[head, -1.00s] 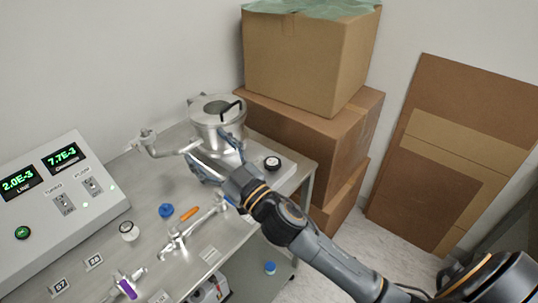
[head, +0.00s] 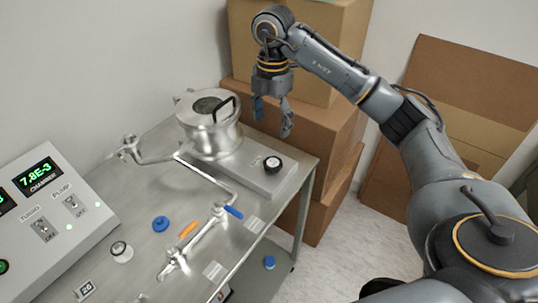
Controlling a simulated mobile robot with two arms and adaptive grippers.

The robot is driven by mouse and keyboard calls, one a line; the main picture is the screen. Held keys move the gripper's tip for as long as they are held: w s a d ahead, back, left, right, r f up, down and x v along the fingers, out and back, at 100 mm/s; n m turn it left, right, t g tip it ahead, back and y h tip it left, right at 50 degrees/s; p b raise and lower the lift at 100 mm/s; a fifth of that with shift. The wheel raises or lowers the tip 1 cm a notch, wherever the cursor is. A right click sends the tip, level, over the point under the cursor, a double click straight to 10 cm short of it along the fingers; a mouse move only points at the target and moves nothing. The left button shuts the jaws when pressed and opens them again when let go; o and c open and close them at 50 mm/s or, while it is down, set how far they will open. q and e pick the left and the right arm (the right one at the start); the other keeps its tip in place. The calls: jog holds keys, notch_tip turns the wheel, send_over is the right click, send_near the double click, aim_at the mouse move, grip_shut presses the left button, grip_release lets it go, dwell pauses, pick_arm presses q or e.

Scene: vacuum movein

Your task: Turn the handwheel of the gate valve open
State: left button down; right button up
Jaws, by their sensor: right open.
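The gate valve looks like the flat grey metal block (head: 236,174) under the round steel chamber (head: 212,135) at the table's far right. A small round black knob with a pale centre (head: 273,164), which seems to be its handwheel, sits on the block's right part. My right gripper (head: 272,119) is open and empty, its fingers pointing down. In the picture it is above the knob, apart from it; its exact depth is hard to tell. My left gripper is not in view.
A thin pipe with a blue-handled valve (head: 233,211) runs in front of the block. A blue cap (head: 160,223), an orange piece (head: 188,230) and a white-and-black knob (head: 121,251) are on the table. Stacked cardboard boxes (head: 310,140) stand behind. A control panel (head: 60,210) is at left.

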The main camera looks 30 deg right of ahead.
send_near(272, 163)
jog(key=shift+b, duration=0.35)
notch_tip(272, 163, down, 7)
jog(key=shift+f+p, duration=0.15)
jog(key=shift+p, duration=0.7)
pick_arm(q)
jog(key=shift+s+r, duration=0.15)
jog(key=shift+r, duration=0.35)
pick_arm(e)
jog(key=shift+f, duration=0.7)
jog(key=c, duration=1.1)
